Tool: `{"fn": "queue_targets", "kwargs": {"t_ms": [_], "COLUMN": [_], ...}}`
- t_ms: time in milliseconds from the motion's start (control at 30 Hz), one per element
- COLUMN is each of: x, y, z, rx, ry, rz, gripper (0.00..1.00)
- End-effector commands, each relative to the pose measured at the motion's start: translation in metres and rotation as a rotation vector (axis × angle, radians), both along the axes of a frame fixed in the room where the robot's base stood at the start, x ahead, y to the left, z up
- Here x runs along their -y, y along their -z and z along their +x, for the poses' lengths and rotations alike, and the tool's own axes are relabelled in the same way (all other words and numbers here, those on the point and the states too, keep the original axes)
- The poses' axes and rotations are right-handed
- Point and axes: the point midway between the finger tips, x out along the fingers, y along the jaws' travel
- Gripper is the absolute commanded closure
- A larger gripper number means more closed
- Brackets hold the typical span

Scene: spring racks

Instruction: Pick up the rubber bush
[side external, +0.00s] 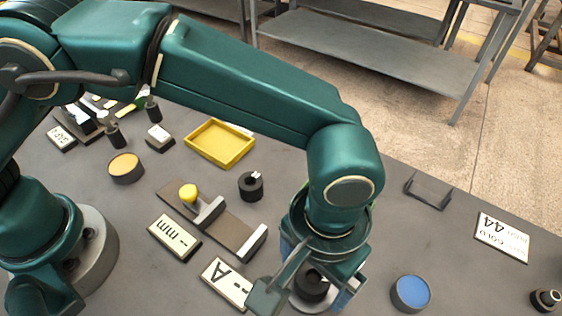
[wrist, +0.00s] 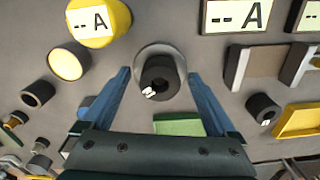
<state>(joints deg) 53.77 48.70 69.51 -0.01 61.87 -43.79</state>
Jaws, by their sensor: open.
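A black, ring-shaped rubber bush (wrist: 160,72) stands on a round grey disc (wrist: 147,51) in the wrist view. It has a small white mark on its near side. My gripper (wrist: 158,76) is open, with one blue finger on each side of this bush and a gap to each. In the side view the bush (side external: 311,285) is partly hidden under my gripper (side external: 306,292). A similar black ring (side external: 251,186) stands apart on the table; it also shows at the right of the wrist view (wrist: 262,108). Another dark ring (wrist: 38,93) is at the left.
A yellow tray (side external: 220,143) and a rack with a yellow knob (side external: 188,192) stand left of my gripper. A label plate marked A (side external: 227,284) is close by. A blue-topped round (side external: 411,292) stands to the right. A green block (wrist: 180,124) lies near the fingers.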

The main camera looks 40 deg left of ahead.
Motion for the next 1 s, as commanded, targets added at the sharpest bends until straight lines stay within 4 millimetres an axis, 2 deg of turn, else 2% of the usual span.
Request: {"fn": "queue_targets", "kwargs": {"t_ms": [267,300,367,500,800,1000], "x": [0.000,0.000,0.000,0.000,0.000,0.001], "y": [0.002,0.002,0.002,0.002,0.000,-0.015], "z": [0.000,0.000,0.000,0.000,0.000,0.001], "rx": [0.001,0.001,0.001,0.001,0.002,0.004], "ry": [-0.001,-0.001,-0.001,0.000,-0.001,-0.001], "rz": [-0.001,-0.001,-0.001,-0.001,-0.001,-0.005], "gripper": [0.07,0.23,0.45,0.99,1.00,1.00]}}
